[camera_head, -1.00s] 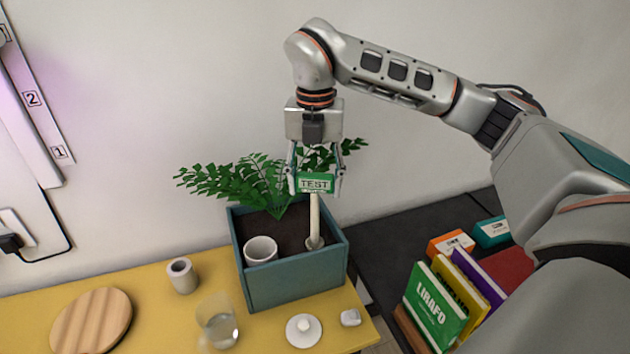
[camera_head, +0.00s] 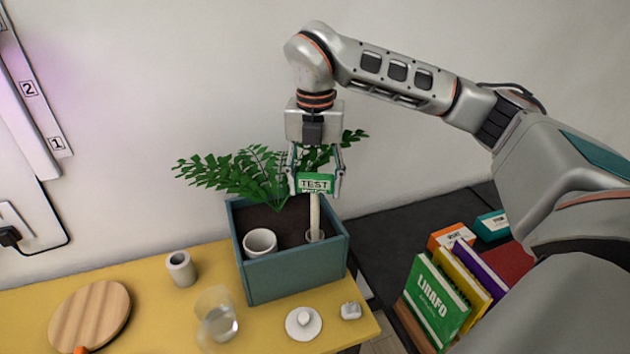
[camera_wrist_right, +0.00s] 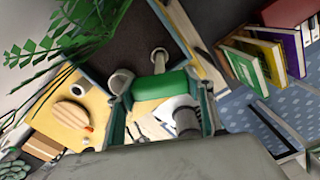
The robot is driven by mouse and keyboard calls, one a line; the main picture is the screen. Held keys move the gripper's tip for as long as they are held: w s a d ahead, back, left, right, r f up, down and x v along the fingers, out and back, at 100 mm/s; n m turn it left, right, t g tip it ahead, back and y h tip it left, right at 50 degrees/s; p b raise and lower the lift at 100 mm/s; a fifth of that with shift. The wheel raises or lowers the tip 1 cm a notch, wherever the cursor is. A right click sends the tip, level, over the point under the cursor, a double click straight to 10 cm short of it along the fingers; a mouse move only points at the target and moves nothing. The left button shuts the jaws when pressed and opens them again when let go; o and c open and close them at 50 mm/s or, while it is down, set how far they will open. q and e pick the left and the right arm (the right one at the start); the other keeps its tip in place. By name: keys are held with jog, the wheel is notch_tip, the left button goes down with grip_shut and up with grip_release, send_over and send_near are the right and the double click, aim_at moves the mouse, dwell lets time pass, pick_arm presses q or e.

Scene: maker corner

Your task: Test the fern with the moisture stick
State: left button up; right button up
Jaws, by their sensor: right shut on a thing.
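The fern (camera_head: 236,177) grows in a teal planter box (camera_head: 297,273) with dark soil at the back of the yellow table. The moisture stick (camera_head: 314,215) is a pale rod with a green head marked TEST. It stands about upright at the right part of the box, its lower end in a small light ring (camera_head: 316,236) at the soil. My right gripper (camera_head: 317,184) is shut on the green head from above. The green head also shows between the fingers in the right wrist view (camera_wrist_right: 160,84). My left gripper is not in view.
A white pot (camera_head: 260,243) stands inside the box at the left. On the yellow table are a small cup (camera_head: 181,269), a clear glass (camera_head: 217,318), a round wooden board (camera_head: 90,314) and a white lid (camera_head: 303,323). Books (camera_head: 437,302) stand at the right.

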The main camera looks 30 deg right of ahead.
jog(key=shift+f+b, duration=0.45)
jog(key=shift+f, duration=0.35)
jog(key=shift+f+b, duration=0.45)
jog(key=shift+f, duration=0.85)
jog(key=o, duration=1.1)
jog(key=shift+o, duration=0.2)
jog(key=o, duration=0.6)
